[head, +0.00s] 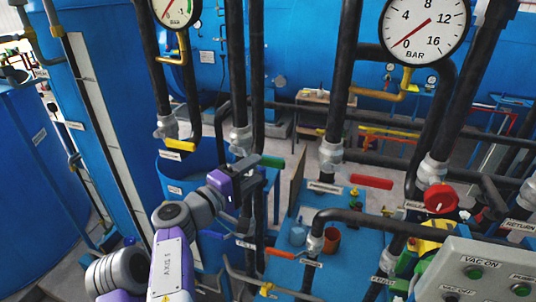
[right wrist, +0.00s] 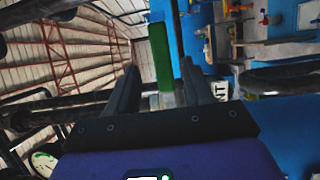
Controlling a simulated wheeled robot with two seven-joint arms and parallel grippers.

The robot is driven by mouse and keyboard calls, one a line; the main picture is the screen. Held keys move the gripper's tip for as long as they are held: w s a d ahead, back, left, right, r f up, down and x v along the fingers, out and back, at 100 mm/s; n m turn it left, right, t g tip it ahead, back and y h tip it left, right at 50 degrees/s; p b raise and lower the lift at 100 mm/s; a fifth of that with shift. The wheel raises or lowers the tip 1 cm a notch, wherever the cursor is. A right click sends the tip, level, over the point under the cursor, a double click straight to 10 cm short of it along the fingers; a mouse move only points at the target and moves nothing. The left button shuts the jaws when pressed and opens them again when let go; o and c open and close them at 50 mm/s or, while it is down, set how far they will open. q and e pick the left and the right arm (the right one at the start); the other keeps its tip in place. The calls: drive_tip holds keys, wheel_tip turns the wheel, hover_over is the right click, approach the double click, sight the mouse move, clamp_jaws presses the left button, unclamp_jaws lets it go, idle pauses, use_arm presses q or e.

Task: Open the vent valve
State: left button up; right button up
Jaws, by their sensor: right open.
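A valve with a green lever handle (head: 270,161) sits on a vertical dark pipe in the head view, close beside my right gripper (head: 242,166). In the right wrist view the green handle (right wrist: 161,55) stands upright in the picture, between the two dark fingers of my right gripper (right wrist: 159,80). The fingers are open and apart, with a gap visible on each side of the handle. A grey metal valve body shows below the handle. My left gripper is not in view.
Other valves with a yellow handle (head: 180,146), a red handle (head: 371,182), an orange handle (head: 280,253) and a red round knob (head: 440,198) are nearby. Dark vertical pipes crowd the gripper. A large pressure gauge (head: 424,30) hangs at upper right, above a button panel (head: 480,268).

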sight(266, 163)
drive_tip(key=p+x, duration=0.1)
drive_tip(key=x, duration=0.5)
drive_tip(key=shift+s+d, duration=0.1)
drive_tip(key=shift+f, duration=0.1)
clamp_jaws()
